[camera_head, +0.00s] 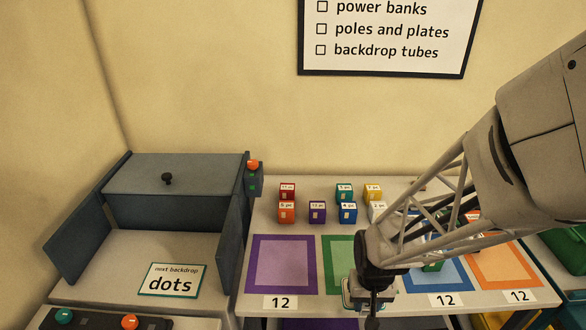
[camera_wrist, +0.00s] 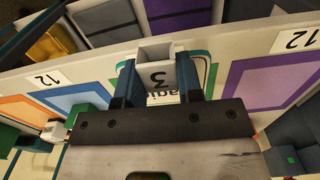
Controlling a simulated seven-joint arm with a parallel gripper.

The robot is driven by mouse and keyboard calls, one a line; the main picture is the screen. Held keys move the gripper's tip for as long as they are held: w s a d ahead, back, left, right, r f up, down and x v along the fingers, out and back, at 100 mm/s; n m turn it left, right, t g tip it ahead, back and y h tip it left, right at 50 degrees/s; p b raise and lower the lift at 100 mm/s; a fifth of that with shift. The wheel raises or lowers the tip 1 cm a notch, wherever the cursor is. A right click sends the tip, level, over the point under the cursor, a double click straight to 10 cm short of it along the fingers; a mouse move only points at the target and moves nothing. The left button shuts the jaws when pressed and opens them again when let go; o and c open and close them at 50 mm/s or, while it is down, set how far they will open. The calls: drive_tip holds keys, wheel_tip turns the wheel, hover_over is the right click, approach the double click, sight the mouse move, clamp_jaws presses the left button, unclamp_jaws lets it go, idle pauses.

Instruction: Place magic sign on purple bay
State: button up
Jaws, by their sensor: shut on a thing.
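The magic sign (camera_wrist: 195,97), a pale card with a green rim, shows partly in the wrist view, with "agi" readable behind a light block marked 3 (camera_wrist: 158,70). My gripper (camera_head: 370,292) is shut on this block, its fingers on both sides. In the head view the sign (camera_head: 350,293) is mostly hidden by the gripper, over the front part of the green bay. The purple bay (camera_head: 258,265) is an empty purple-framed square left of the gripper; it also shows at the right of the wrist view (camera_wrist: 268,82).
The green bay (camera_head: 332,255), blue bay (camera_head: 457,275) and orange bay (camera_head: 503,268) line the table front, with labels marked 12. Several small coloured boxes (camera_head: 317,212) stand behind. A dark cabinet (camera_head: 165,192) and a "dots" card (camera_head: 172,280) are at left.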

drive_tip(key=a, duration=1.4)
drive_tip(key=shift+a+r, duration=0.15)
drive_tip(key=shift+a, duration=0.1)
drive_tip(key=shift+w, duration=0.15)
hover_over(282, 270)
drive_tip(key=shift+f, duration=0.75)
drive_tip(key=shift+f, duration=0.1)
drive_tip(key=shift+f, duration=1.65)
drive_tip(key=shift+f, duration=0.1)
drive_tip(key=o, duration=0.9)
